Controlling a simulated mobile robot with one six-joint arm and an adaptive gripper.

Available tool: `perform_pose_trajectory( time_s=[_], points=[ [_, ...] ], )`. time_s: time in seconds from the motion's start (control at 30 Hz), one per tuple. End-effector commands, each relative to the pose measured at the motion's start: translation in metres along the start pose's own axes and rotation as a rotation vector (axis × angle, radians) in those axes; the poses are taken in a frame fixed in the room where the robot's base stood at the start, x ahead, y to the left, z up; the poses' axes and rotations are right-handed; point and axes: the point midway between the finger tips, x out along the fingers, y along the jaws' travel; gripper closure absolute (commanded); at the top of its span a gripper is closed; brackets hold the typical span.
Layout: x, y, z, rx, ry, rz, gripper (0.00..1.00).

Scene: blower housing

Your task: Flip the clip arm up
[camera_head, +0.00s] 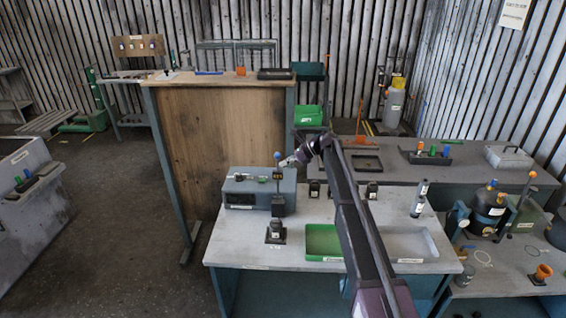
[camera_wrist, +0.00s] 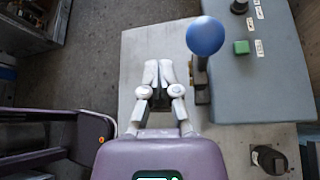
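A blue ball knob (camera_head: 277,156) tops an upright dark lever (camera_head: 278,178) at the front of the grey-blue housing (camera_head: 242,187). This looks like the clip arm, but I cannot tell for sure. In the wrist view the blue ball (camera_wrist: 205,36) is right of and beyond my fingertips, over a dark bracket. My gripper (camera_head: 288,162) is just right of the lever in the head view. In the wrist view my gripper (camera_wrist: 158,68) has its pale fingertips together, with nothing seen between them.
The housing also shows in the wrist view with a green button (camera_wrist: 241,47). A green tray (camera_head: 323,241) and a grey tray (camera_head: 410,243) lie on the workbench (camera_head: 240,254). Small black fixtures (camera_head: 275,232) stand nearby. A tall wooden panel (camera_head: 212,140) rises behind left.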

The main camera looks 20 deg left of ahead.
Motion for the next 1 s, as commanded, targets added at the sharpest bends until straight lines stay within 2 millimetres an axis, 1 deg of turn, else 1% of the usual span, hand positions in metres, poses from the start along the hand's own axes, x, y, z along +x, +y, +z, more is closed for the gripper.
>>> perform_pose_trajectory(
  time_s=[0.03, 0.07, 0.1, 0.3, 0.5, 0.6, 0.8, 1.0],
  points=[
    [0.001, 0.010, -0.006, 0.000, 0.004, 0.003, 1.00],
    [0.001, 0.013, -0.008, 0.000, 0.007, 0.005, 1.00],
    [-0.007, 0.005, -0.008, 0.000, 0.007, 0.004, 1.00],
    [-0.037, -0.011, -0.017, 0.000, 0.008, 0.006, 1.00],
    [-0.063, -0.024, -0.026, 0.000, 0.009, 0.007, 1.00],
    [-0.072, -0.029, -0.030, -0.001, 0.009, 0.008, 1.00],
    [-0.081, -0.033, -0.034, -0.001, 0.010, 0.009, 1.00],
    [-0.083, -0.033, -0.034, -0.001, 0.010, 0.009, 1.00]
  ],
)
